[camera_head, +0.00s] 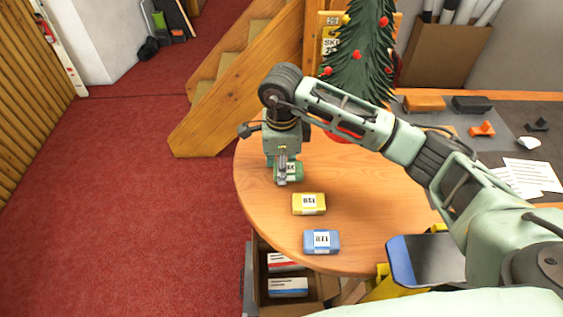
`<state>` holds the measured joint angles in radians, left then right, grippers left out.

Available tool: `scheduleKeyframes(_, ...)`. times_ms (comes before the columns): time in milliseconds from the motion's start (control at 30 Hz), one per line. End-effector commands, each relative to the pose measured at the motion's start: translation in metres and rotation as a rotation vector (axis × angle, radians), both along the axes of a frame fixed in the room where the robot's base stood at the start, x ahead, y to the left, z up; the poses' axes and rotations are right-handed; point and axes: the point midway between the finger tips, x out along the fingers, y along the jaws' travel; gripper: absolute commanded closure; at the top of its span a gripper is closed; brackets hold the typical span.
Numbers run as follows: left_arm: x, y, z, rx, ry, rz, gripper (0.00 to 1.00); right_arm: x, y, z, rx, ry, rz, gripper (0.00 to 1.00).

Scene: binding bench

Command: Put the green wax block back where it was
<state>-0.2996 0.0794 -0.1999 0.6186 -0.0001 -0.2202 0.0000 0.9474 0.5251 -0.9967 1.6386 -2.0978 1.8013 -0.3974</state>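The green wax block (294,174) has a white label with dark print. It is at the left part of the round wooden table (375,215), resting on it or just above it; I cannot tell which. My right gripper (283,174) points down at the block, with a finger in front of its near side. The far side of the block is hidden, so I cannot tell whether the fingers press on it. A yellow block (309,204) and a blue block (321,242) lie nearer on the table in a rough row with it. My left gripper is out of view.
A small Christmas tree (358,50) stands behind my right arm. A grey mat (510,120) with orange and dark objects and papers is at the right. A box with labelled packs (288,287) is below the table's near edge. Wooden stairs (235,85) rise behind.

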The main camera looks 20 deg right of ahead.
Motion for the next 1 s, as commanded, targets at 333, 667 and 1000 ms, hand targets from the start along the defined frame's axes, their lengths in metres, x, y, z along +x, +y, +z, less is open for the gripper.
scheduleKeyframes(333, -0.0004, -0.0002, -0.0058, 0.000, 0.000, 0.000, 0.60, 0.0003, 0.0001, -0.0046, 0.001, -0.001, 0.001, 0.89)
scheduleKeyframes(667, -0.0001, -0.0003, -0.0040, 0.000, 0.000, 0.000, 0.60, 0.0002, 0.0000, -0.0030, 0.001, -0.001, 0.000, 0.46)
scheduleKeyframes(1000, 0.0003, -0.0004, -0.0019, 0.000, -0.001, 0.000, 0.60, 0.0011, 0.0002, 0.0035, 0.001, -0.003, 0.001, 0.46)
